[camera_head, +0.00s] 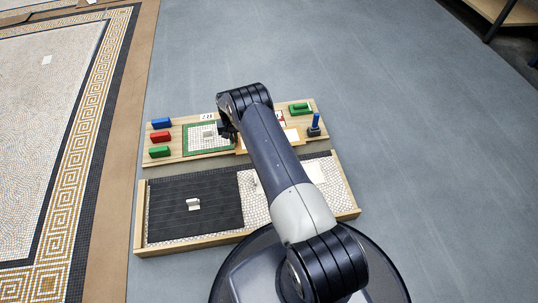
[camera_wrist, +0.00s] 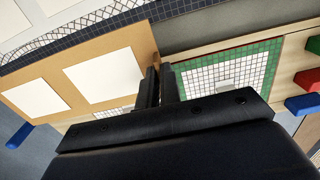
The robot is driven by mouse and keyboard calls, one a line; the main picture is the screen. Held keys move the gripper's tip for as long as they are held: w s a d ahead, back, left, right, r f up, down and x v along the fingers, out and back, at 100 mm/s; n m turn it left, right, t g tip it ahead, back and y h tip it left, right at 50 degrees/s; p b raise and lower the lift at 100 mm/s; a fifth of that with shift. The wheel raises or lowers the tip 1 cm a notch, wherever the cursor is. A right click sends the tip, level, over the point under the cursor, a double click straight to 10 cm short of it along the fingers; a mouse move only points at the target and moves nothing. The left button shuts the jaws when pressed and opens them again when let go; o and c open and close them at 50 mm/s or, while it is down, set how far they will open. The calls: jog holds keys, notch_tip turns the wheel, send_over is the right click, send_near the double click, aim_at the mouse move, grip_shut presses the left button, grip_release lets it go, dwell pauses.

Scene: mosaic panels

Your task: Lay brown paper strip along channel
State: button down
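My gripper (camera_wrist: 160,72) points down over the back wooden board, and its two dark fingers stand a little apart with a narrow gap. In the head view my gripper (camera_head: 228,130) is partly hidden by my arm. A tan-brown sheet or board (camera_wrist: 140,48) with two white cards on it ends close to the fingers. I cannot tell if this is the brown paper strip. I see nothing clearly held. A framed panel (camera_head: 139,213) in front holds a dark ribbed section (camera_head: 170,205) and white mosaic (camera_head: 250,208). No channel can be made out for certain.
On the back board (camera_head: 175,133) are a blue block (camera_head: 161,123), a red block (camera_head: 160,137), a green block (camera_head: 159,152) and a green-edged mosaic square (camera_head: 187,140). A blue-topped post (camera_head: 315,122) stands right. Grey floor (camera_head: 430,120) is clear to the right.

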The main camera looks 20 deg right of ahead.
jog(key=shift+w+f, duration=0.1)
jog(key=shift+w, duration=0.05)
notch_tip(320, 180, down, 10)
jog(key=b, duration=0.4)
jog(key=shift+r, duration=0.25)
jog(key=shift+f, duration=0.1)
jog(key=shift+f, duration=0.4)
jog(key=c, duration=1.6)
grip_release()
notch_tip(320, 180, up, 13)
jog(key=p, duration=0.4)
jog(key=shift+f, duration=0.1)
